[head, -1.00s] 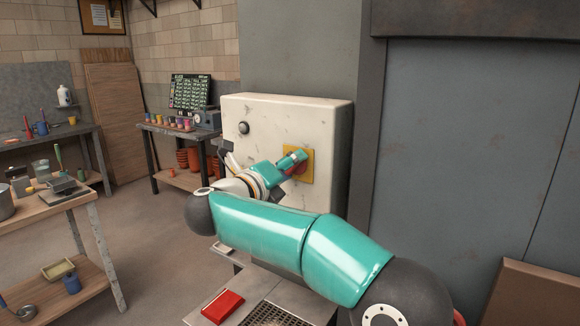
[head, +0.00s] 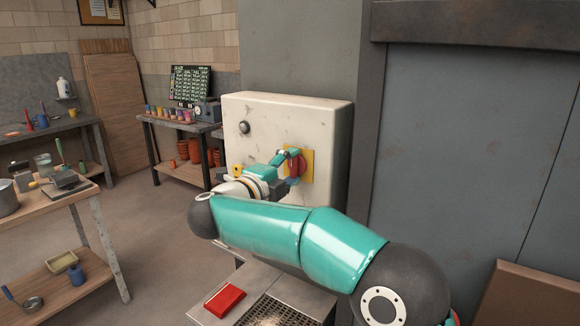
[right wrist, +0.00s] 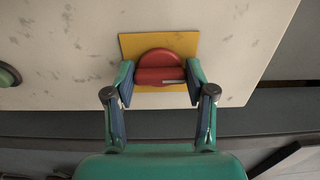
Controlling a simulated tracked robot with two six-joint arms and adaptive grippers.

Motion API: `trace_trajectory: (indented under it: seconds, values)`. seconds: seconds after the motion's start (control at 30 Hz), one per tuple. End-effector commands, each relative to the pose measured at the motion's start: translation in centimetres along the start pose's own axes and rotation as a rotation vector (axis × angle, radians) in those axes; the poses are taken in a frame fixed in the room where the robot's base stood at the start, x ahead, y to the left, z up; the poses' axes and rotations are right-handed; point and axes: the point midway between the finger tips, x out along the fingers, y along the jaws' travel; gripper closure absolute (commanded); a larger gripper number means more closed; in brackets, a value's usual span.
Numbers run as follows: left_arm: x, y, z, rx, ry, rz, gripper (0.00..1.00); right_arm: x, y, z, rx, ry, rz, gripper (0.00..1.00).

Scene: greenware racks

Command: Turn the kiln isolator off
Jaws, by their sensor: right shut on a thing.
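The kiln isolator is a red rotary handle (head: 294,167) on a yellow plate (head: 308,163), fixed to the front of a white cabinet (head: 300,120). In the head view the handle looks upright. In the right wrist view the red handle (right wrist: 160,74) lies across the picture, with a pale mark near its right end. My right gripper (head: 288,167) is shut on the handle, with one finger at each end of it; the fingers also show in the right wrist view (right wrist: 160,82). My left gripper is not in view.
A dark round knob (head: 244,127) sits on the cabinet's upper left. Below stands a metal bench (head: 255,278) with a red box (head: 224,301) and a grille (head: 275,312). A grey door (head: 470,150) is to the right. A work table (head: 55,205) stands at left, with open floor between.

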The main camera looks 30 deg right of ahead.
Motion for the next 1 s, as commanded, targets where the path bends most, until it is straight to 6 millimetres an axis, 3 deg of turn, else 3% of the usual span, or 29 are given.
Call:
trace_trajectory:
  seconds: [0.4, 0.43, 0.57, 1.0]
  values:
    - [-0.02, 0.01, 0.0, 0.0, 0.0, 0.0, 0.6, -0.14, 0.22, 0.31, -0.014, -0.01, 0.001, 0.8]
    - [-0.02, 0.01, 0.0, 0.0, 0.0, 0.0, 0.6, -0.14, 0.23, 0.31, -0.014, -0.01, 0.001, 0.42]
    - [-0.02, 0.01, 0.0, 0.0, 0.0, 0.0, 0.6, -0.11, 0.19, 0.24, -0.013, -0.007, 0.001, 0.2]
    - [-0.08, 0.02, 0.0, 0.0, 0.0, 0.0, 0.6, -0.64, 0.08, 0.11, -0.009, -0.003, 0.0, 0.2]
